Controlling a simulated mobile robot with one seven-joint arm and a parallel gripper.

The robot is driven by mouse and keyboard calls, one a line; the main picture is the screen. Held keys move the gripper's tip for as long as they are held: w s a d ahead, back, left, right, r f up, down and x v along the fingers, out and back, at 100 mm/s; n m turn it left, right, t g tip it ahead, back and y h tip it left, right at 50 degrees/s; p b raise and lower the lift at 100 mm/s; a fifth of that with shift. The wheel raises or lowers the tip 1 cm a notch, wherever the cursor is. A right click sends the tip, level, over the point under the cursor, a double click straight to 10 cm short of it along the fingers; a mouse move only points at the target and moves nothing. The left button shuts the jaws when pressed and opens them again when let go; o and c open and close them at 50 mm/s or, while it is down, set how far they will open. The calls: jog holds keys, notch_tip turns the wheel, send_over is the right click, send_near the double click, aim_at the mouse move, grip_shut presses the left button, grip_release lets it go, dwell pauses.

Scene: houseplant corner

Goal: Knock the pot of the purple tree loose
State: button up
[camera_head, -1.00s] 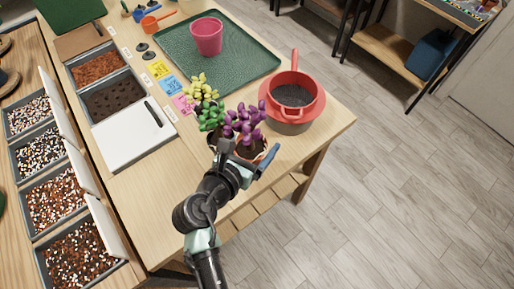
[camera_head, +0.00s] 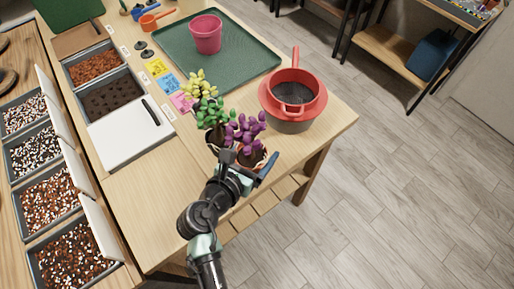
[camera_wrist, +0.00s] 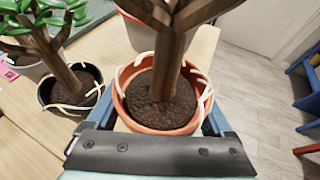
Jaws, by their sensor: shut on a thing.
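The purple tree (camera_head: 246,131) stands at the table's front edge in the head view, in an orange terracotta pot (camera_head: 259,157). My gripper (camera_head: 248,163) is shut on this pot, a finger at either side. In the wrist view, the pot (camera_wrist: 127,118) is close in front of my gripper, with dark soil, a brown trunk and pale roots hanging over its rim. The foliage is out of that view. I cannot tell whether the pot touches the table.
A green tree (camera_head: 212,112) in a black pot (camera_wrist: 73,97) stands close left. A yellow tree (camera_head: 199,85) is behind it. A red sieve (camera_head: 294,93) sits on a grey bowl (camera_head: 289,126) to the right. A pink pot (camera_head: 206,37) stands on a green tray (camera_head: 245,62).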

notch_tip(320, 180, down, 4)
jog(key=shift+b, duration=0.85)
jog(key=shift+r, duration=0.15)
jog(key=shift+r+p, duration=0.25)
jog(key=shift+p, duration=0.5)
notch_tip(320, 180, up, 2)
jog(key=p, duration=0.2)
jog(key=shift+r+p, duration=0.15)
jog(key=shift+p, duration=0.2)
notch_tip(320, 180, down, 4)
jog(key=b, duration=0.3)
jog(key=shift+f, duration=0.2)
jog(key=shift+c, duration=0.5)
jog(key=shift+r, duration=0.3)
jog(key=shift+c, duration=0.7)
jog(key=shift+r+p, duration=0.1)
jog(key=shift+p, duration=0.3)
